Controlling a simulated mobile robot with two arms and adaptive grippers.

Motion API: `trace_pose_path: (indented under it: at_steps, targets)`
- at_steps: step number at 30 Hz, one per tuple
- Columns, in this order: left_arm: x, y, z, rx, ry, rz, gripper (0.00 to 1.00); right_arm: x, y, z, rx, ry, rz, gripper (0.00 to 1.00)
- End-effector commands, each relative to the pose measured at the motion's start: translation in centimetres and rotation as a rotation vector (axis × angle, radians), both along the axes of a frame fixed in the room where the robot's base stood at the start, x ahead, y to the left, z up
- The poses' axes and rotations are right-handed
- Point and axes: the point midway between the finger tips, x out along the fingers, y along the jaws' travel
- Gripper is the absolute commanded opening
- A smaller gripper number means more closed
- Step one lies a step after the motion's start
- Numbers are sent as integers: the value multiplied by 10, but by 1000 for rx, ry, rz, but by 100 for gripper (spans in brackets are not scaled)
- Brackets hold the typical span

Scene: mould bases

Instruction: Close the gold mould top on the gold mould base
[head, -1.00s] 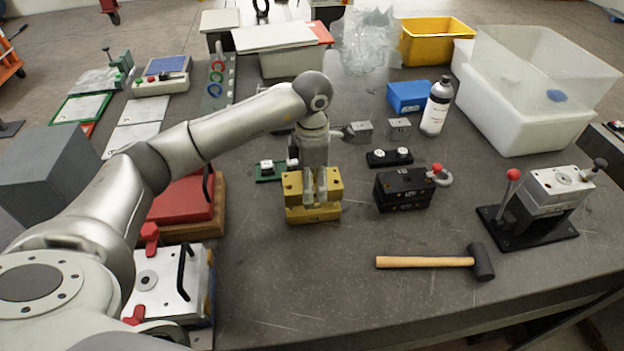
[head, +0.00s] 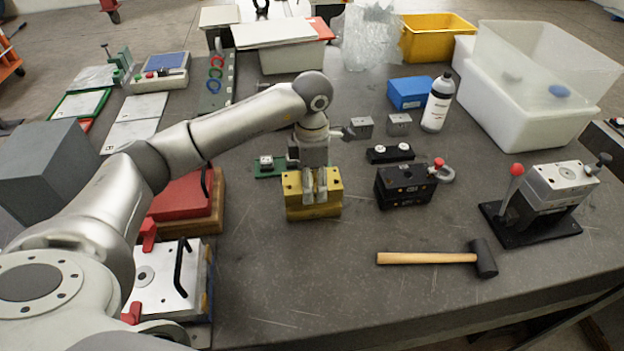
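The gold mould top (head: 293,184) sits on the gold mould base (head: 314,213) near the middle of the table. They look like one block, with no clear gap between them on the side I see. My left gripper (head: 315,197) reaches down from above, its fingers close together at the middle of the gold mould top. It appears shut on the top, though the exact contact is hard to see. The fingers hide the middle of the block. My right gripper is out of view.
A black mould block (head: 405,187) stands just right of the gold one. A mallet (head: 430,258) lies in front, and a toggle press (head: 548,198) stands at the right. A red plate on wood (head: 183,203) is to the left. The table in front of the gold block is clear.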

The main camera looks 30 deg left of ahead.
Motion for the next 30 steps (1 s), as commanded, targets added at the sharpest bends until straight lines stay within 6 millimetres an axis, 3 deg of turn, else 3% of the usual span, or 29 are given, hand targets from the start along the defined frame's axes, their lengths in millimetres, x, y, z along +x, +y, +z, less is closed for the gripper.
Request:
trace_pose_path:
  at_steps: [26, 27, 30]
  targets:
    - [1, 0, -8, -1, -3, 0, 9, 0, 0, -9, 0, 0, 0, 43]
    - [1, 0, -8, -1, -3, 0, 66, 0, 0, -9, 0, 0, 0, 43]
    - [1, 0, -8, -1, -3, 0, 79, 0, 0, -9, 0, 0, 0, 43]
